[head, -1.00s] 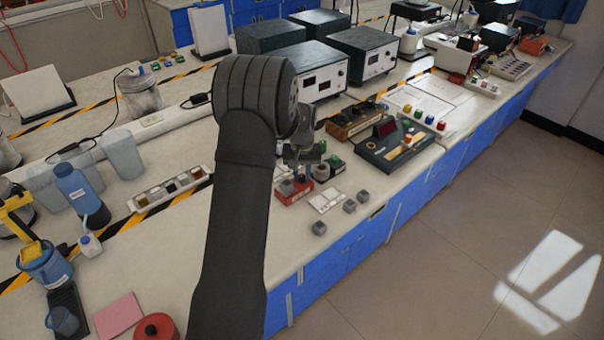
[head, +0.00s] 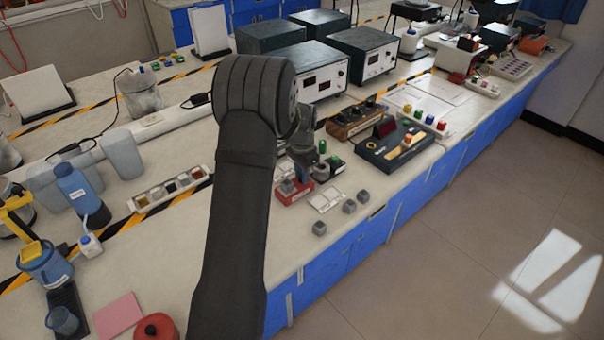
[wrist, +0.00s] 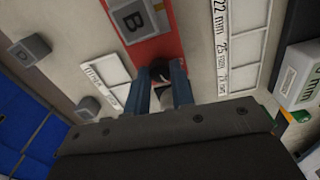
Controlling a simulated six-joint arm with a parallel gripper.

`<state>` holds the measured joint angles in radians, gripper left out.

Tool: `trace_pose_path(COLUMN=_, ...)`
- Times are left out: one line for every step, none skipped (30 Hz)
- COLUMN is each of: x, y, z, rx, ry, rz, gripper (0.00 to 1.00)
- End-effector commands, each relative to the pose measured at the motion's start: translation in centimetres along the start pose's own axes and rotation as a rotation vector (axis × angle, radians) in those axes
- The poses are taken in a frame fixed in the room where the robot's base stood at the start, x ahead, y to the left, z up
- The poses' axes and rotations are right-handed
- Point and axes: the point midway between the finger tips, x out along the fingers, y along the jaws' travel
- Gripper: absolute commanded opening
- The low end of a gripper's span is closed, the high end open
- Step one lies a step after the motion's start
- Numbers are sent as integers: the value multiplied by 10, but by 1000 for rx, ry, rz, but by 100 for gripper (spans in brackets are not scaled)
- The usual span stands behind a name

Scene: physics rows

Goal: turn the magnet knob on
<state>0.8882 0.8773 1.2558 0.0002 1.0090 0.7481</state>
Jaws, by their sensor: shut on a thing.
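The red magnet base (head: 284,198) stands on the bench in the head view, with a grey block on it. In the wrist view the red base (wrist: 160,48) carries a grey block marked B (wrist: 130,18). A small dark, rounded knob (wrist: 160,72) sits at the base's near end, between the two blue-grey fingers of my gripper (wrist: 160,86). The fingers are shut on it; its lower part and its pointing direction are hard to make out. In the head view my gripper (head: 304,178) is down at the right end of the red base, and the knob is hidden.
White marked cards lie beside the base, one of them (head: 326,201) to its right. Several loose grey blocks (head: 349,207) stand near the bench's front edge. A green-black device (head: 332,165) is close behind my gripper. A dark console (head: 400,150) stands farther right.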

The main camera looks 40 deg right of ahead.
Motion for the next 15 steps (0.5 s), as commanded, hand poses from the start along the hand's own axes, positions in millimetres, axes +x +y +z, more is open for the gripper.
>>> trace_pose_path(x=-1, y=0, z=-1, rx=38, ry=2, rz=-1, gripper=0)
trace_pose_path(x=-1, y=0, z=-1, rx=63, ry=2, rz=-1, gripper=0)
trace_pose_path(x=-1, y=0, z=-1, rx=94, ry=2, rz=-1, gripper=0)
trace_pose_path(x=-1, y=0, z=-1, rx=116, ry=2, rz=-1, gripper=0)
trace_pose_path(x=-1, y=0, z=-1, rx=136, ry=2, rz=-2, gripper=0)
trace_pose_path(x=-1, y=0, z=-1, rx=163, ry=2, rz=-2, gripper=0)
trace_pose_path(x=-1, y=0, z=-1, rx=182, ry=2, rz=-2, gripper=0)
trace_pose_path(x=-1, y=0, z=-1, rx=199, ry=2, rz=-2, gripper=0)
trace_pose_path(x=-1, y=0, z=-1, rx=221, ry=2, rz=-2, gripper=0)
trace_pose_path(x=-1, y=0, z=-1, rx=237, ry=2, rz=-2, gripper=0)
trace_pose_path(x=-1, y=0, z=-1, rx=250, ry=2, rz=-2, gripper=0)
trace_pose_path(x=-1, y=0, z=-1, rx=268, ry=2, rz=-2, gripper=0)
trace_pose_path(x=-1, y=0, z=-1, rx=278, ry=2, rz=-2, gripper=0)
trace_pose_path(x=-1, y=0, z=-1, rx=289, ry=2, rz=-2, gripper=0)
trace_pose_path(x=-1, y=0, z=-1, rx=302, ry=2, rz=-2, gripper=0)
